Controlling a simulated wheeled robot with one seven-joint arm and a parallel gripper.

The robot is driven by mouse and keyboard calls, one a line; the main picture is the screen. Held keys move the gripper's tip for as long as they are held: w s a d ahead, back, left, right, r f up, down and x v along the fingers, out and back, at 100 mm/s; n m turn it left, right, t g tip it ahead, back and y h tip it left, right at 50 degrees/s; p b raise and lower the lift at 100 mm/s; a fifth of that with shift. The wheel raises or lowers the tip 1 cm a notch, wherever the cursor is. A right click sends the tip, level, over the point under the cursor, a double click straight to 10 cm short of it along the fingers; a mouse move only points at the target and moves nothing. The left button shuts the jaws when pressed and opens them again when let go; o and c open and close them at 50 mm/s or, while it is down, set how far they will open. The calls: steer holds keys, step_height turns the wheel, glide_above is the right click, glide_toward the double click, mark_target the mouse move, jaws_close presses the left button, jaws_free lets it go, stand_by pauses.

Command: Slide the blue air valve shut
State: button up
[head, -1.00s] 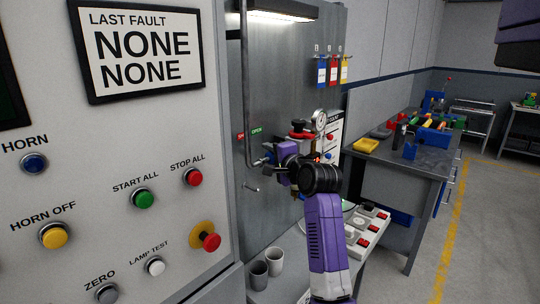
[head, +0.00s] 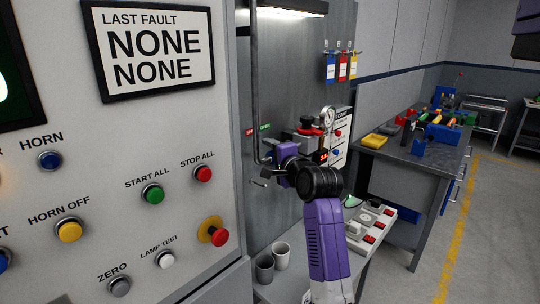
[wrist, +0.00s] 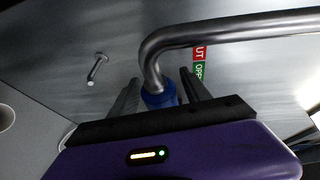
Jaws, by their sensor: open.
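The blue air valve (wrist: 160,97) is a blue sleeve at the lower end of a bent grey metal pipe (wrist: 225,28) in the wrist view. My gripper (wrist: 158,78) is open, with one dark finger on each side of the sleeve. I cannot tell whether either finger touches it. A red and green shut/open label (wrist: 200,62) is on the metal panel just right of the right finger. In the head view the label (head: 258,129) shows left of my purple gripper (head: 272,160), by the vertical pipe (head: 256,85). My gripper and wrist hide the valve there.
A small metal peg (wrist: 97,68) sticks out of the panel left of the fingers. A button cabinet (head: 130,235) stands close on the left.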

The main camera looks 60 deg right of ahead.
steer(key=b+v, duration=0.1)
steer(key=v, duration=0.6)
steer(key=shift+s+a, duration=0.25)
steer(key=shift+s, duration=0.05)
stand_by(0.3)
